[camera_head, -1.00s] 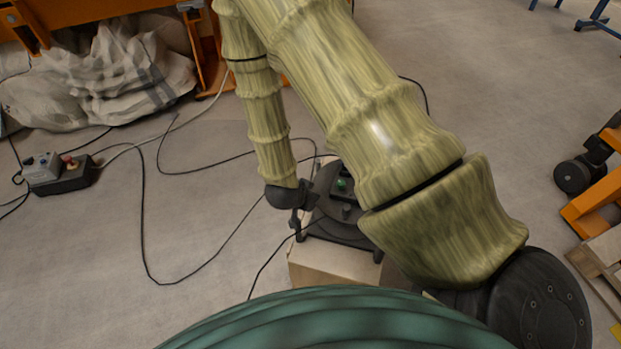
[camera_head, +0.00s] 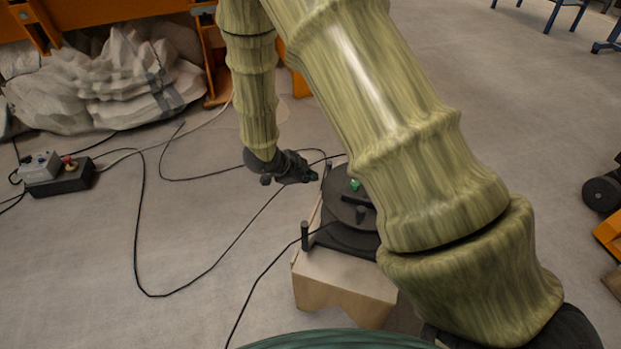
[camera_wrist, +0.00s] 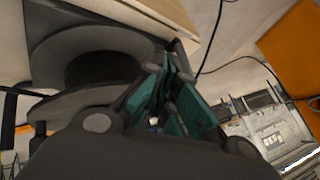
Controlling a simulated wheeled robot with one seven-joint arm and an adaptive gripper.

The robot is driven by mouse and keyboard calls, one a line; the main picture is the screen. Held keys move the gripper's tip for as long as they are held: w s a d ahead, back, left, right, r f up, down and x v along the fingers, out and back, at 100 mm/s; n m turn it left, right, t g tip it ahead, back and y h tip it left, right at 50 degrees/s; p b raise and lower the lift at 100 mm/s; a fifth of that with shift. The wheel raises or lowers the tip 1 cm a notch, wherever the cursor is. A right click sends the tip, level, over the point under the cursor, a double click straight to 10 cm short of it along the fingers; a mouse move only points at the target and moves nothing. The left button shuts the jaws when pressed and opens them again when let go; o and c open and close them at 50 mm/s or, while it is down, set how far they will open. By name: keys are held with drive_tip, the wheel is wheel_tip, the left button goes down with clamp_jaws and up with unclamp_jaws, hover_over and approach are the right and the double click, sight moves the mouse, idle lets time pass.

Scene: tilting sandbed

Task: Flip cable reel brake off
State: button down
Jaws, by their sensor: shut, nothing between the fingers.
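The black cable reel (camera_head: 350,238) lies flat on a pale box. A green knob (camera_head: 355,184) and a dark upright knob (camera_head: 361,212) show on its top. My arm hides its right side. I cannot tell which part is the brake. My gripper (camera_head: 313,177) is shut and empty, just off the reel's far left side, pointing right. In the wrist view my gripper's teal-padded fingers (camera_wrist: 172,85) are close together, and the reel's dark round flange (camera_wrist: 75,42) is beside them on the left. Touch between them cannot be made out.
The pale box (camera_head: 340,285) supports the reel. Black cables (camera_head: 143,230) run over the floor on the left to a control box (camera_head: 62,175). White sacks (camera_head: 110,85) lie under an orange frame at the back left.

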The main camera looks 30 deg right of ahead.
sight(329, 170)
drive_tip(key=w+d+f+b, duration=0.4)
drive_tip(key=d+f, duration=0.2)
drive_tip(key=d, duration=0.1)
drive_tip(key=shift+d, duration=0.4)
drive_tip(key=shift+w+r, duration=0.15)
drive_tip(key=p, duration=0.2)
drive_tip(key=w+d+p, duration=0.1)
drive_tip(key=p, duration=0.2)
drive_tip(key=shift+w+d+r, duration=0.15)
drive_tip(key=shift+d+r, duration=0.1)
drive_tip(key=shift+r, duration=0.15)
drive_tip(key=shift+f, duration=0.1)
drive_tip(key=shift+w+d, duration=0.1)
